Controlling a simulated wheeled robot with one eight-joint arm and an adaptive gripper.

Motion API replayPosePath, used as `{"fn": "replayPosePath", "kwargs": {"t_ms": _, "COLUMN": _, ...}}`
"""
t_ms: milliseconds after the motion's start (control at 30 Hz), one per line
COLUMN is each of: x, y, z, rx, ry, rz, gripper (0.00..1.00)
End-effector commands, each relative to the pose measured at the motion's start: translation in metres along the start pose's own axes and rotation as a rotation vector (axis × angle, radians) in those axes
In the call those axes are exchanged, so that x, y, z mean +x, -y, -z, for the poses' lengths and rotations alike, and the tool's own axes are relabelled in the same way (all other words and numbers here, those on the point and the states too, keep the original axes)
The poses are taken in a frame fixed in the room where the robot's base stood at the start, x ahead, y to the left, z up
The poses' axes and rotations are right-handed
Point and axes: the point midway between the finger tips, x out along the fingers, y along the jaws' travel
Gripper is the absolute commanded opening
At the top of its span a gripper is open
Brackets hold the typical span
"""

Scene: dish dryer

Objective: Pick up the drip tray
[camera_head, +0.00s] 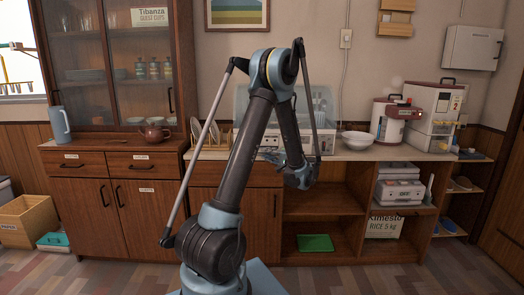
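A flat green tray (315,243) lies on the floor of the lower open compartment, under the counter. It is the only loose tray I can make out, and I cannot tell for sure whether it is the drip tray. A dish dryer (325,140) with a clear cover stands on the counter, partly hidden behind my arm. My gripper (281,158) is at the end of my bent arm, in front of the counter edge, above and left of the green tray and apart from it. Its fingers are small and partly hidden, so I cannot tell if they are open.
A plate rack (217,139), a white bowl (357,139), a rice dispenser (389,121) and a white appliance (435,115) stand on the counter (350,154). A shelf (330,197) lies above the green tray. A rice bag (384,226) stands to its right. The floor ahead looks clear.

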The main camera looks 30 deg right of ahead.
Motion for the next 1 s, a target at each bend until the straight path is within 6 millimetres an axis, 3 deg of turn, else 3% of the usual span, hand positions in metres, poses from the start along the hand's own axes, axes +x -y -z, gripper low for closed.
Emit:
{"fn": "replayPosePath", "kwargs": {"t_ms": 233, "x": 0.029, "y": 0.0, "z": 0.001, "rx": 0.0, "ry": 0.001, "rz": 0.0, "gripper": 0.2}}
{"fn": "replayPosePath", "kwargs": {"t_ms": 433, "x": 0.029, "y": 0.0, "z": 0.001, "rx": 0.0, "ry": 0.0, "rz": 0.0, "gripper": 0.2}}
{"fn": "replayPosePath", "kwargs": {"t_ms": 533, "x": 0.029, "y": 0.0, "z": 0.001, "rx": 0.0, "ry": 0.0, "rz": 0.0, "gripper": 0.0}}
{"fn": "replayPosePath", "kwargs": {"t_ms": 1000, "x": 0.029, "y": 0.0, "z": 0.001, "rx": 0.0, "ry": 0.0, "rz": -0.001, "gripper": 0.0}}
